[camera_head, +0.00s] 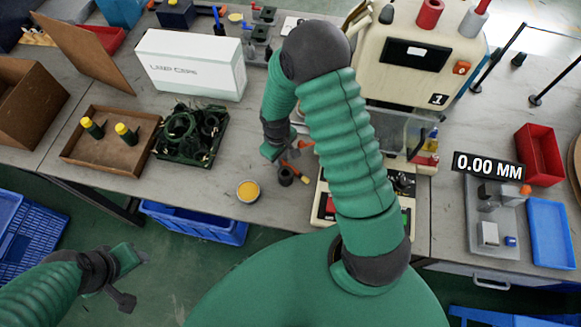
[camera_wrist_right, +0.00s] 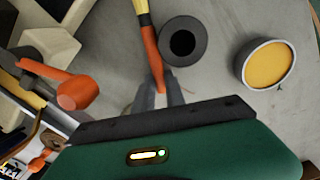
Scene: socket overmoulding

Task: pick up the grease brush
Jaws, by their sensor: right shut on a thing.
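In the head view the brush (camera_head: 291,167) shows partly beside my right gripper (camera_head: 275,153), next to a dark ring-shaped part (camera_head: 286,176). That ring (camera_wrist_right: 182,40) is close to the brush in the wrist view.
A tin of yellow grease (camera_head: 248,191) stands near the table's front edge. A dark green tray (camera_head: 218,150), a brown tray (camera_head: 72,158) and a white box (camera_head: 190,65) are to the left. A cream machine (camera_head: 385,25) stands at the back.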

